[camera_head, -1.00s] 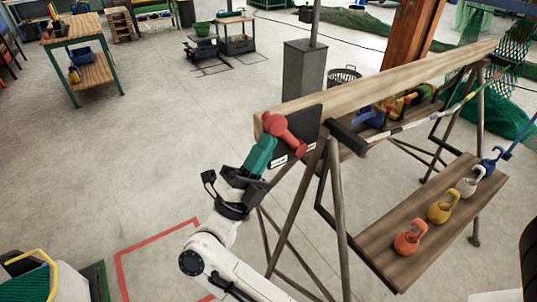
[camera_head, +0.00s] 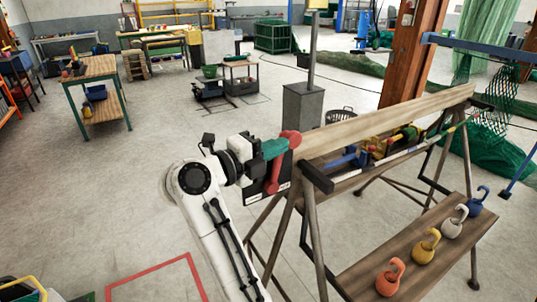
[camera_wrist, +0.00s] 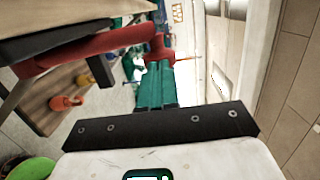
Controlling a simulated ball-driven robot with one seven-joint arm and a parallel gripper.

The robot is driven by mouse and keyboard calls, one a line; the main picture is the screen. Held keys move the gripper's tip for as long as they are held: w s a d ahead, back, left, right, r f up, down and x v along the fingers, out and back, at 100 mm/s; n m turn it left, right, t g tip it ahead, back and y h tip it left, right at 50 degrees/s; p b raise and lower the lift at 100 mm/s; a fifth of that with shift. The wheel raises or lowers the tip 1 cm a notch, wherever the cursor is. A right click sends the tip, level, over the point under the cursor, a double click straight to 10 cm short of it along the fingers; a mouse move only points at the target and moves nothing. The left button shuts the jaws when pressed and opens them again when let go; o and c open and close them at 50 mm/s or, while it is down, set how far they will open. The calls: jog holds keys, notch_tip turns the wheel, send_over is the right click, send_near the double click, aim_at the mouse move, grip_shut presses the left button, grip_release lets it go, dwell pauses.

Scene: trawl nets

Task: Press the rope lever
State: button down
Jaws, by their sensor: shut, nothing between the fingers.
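My gripper (camera_head: 282,146) has teal fingers, shut and empty, with the tips right at the knob. I cannot tell whether they press on it. In the wrist view the teal fingers (camera_wrist: 157,88) point at the red lever (camera_wrist: 95,45), which crosses the upper left. The fingers hide part of it.
The wooden beam (camera_head: 390,115) stands on metal trestle legs. A lower shelf (camera_head: 345,287) holds red, yellow, white and blue hooked weights. A grey post base (camera_head: 302,106) stands behind the beam. Left of my arm the floor is open, with a red outline (camera_head: 150,274).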

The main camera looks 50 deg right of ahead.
aim_at(294, 143)
jog(key=shift+y, duration=0.6)
jog(key=x, duration=0.4)
jog(key=shift+s+d+r+p, duration=0.1)
jog(key=shift+s+p, duration=0.2)
jog(key=x, duration=0.2)
jog(key=shift+s+d+f, duration=0.2)
jog(key=shift+d+f, duration=0.1)
jog(key=shift+f, duration=0.05)
jog(key=shift+s+d+f, duration=0.1)
jog(key=shift+s+d, duration=0.05)
